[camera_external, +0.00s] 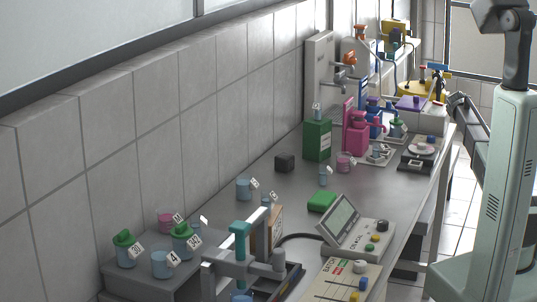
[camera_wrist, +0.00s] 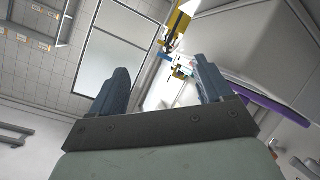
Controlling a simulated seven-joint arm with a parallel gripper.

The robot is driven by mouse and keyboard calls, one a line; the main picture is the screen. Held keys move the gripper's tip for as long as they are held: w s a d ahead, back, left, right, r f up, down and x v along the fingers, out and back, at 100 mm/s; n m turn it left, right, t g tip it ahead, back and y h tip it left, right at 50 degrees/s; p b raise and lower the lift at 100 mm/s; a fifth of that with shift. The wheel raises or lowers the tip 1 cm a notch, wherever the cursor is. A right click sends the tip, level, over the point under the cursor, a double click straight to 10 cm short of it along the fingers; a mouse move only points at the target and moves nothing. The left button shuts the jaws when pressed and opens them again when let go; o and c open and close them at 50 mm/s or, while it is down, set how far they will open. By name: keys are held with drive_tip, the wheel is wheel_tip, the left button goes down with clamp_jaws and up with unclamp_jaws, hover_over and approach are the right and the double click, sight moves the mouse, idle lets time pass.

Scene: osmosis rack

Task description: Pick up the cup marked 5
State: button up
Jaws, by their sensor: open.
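Several small cups with white tags stand on the bench in the external view. A blue cup (camera_external: 161,265) and a pink cup (camera_external: 166,221) are at the front left, beside green-topped containers. Another blue cup (camera_external: 243,189) stands farther back, and a pink cup (camera_external: 343,163) is near the bottles. The tags are too small to read surely, so I cannot tell which cup is marked 5. My gripper (camera_wrist: 160,70) is open and empty in the wrist view, with its two dark fingers apart. No cup is between or near its fingers there.
A control box with a screen (camera_external: 342,217), a green block (camera_external: 322,201) and a dark cube (camera_external: 285,163) are mid-bench. Bottles and dispensers crowd the back. A tiled wall bounds the left side.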

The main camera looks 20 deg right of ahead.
drive_tip(key=w+a+r+n+t+y, duration=0.15)
drive_tip(key=a+r+n, duration=0.35)
drive_tip(key=a+r, duration=0.6)
drive_tip(key=w+a+r+n+t, duration=0.3)
drive_tip(key=a+r+n, duration=0.2)
drive_tip(key=a+r, duration=0.55)
drive_tip(key=w+a+r+n+t+y, duration=0.15)
drive_tip(key=a+r+n, duration=0.25)
drive_tip(key=a+r, duration=0.7)
drive_tip(key=a+f+g+y, duration=0.15)
drive_tip(key=a+f, duration=0.25)
drive_tip(key=a, duration=0.4)
drive_tip(key=a+f+g+y, duration=0.1)
drive_tip(key=a+f+y, duration=0.1)
drive_tip(key=a+f, duration=0.4)
drive_tip(key=n+g+y, duration=0.2)
drive_tip(key=g+y, duration=0.5)
drive_tip(key=g, duration=0.6)
approach(244, 183)
drive_tip(key=shift+t, duration=0.25)
drive_tip(key=x, duration=0.3)
drive_tip(key=w+x, duration=0.1)
drive_tip(key=x, duration=0.3)
drive_tip(key=d+x, duration=0.1)
drive_tip(key=x, duration=0.3)
drive_tip(key=shift+w+f, duration=0.1)
drive_tip(key=shift+w, duration=0.25)
drive_tip(key=c, duration=1.1)
drive_tip(key=shift+o, duration=0.2)
